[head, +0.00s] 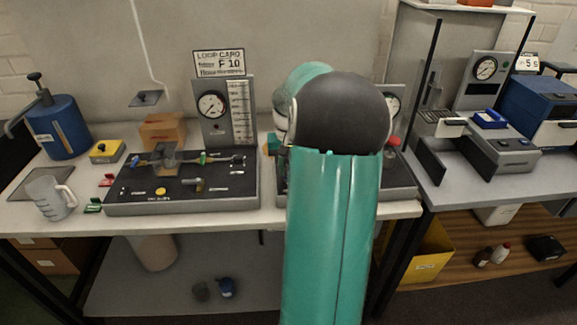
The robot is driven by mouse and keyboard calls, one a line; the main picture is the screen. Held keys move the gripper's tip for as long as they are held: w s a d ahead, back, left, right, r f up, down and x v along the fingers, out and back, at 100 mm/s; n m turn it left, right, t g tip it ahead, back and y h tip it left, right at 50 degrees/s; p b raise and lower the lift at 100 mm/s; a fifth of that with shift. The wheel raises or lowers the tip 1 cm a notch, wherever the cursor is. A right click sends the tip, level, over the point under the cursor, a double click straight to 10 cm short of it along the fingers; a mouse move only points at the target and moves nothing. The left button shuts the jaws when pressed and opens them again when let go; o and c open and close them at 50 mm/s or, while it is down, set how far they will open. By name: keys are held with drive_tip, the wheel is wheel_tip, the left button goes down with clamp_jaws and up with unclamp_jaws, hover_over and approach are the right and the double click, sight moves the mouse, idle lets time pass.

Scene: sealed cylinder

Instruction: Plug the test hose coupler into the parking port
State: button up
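My teal arm with its dark joint cap rises through the middle of the head view. My gripper is not visible; the arm hides the area behind it. A black test board (225,195) on the bench carries a row of fittings with a blue part, a brass part and a green handle (203,158). A short dark cylindrical fitting (192,184) and a yellow button (160,191) sit on its front half. A second board (400,188) is mostly hidden behind my arm. I cannot tell which fitting is the hose coupler or the parking port.
A gauge panel (213,125) with the "F 10" card (218,62) stands behind the left board. A grey bench (470,188) with devices stands right.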

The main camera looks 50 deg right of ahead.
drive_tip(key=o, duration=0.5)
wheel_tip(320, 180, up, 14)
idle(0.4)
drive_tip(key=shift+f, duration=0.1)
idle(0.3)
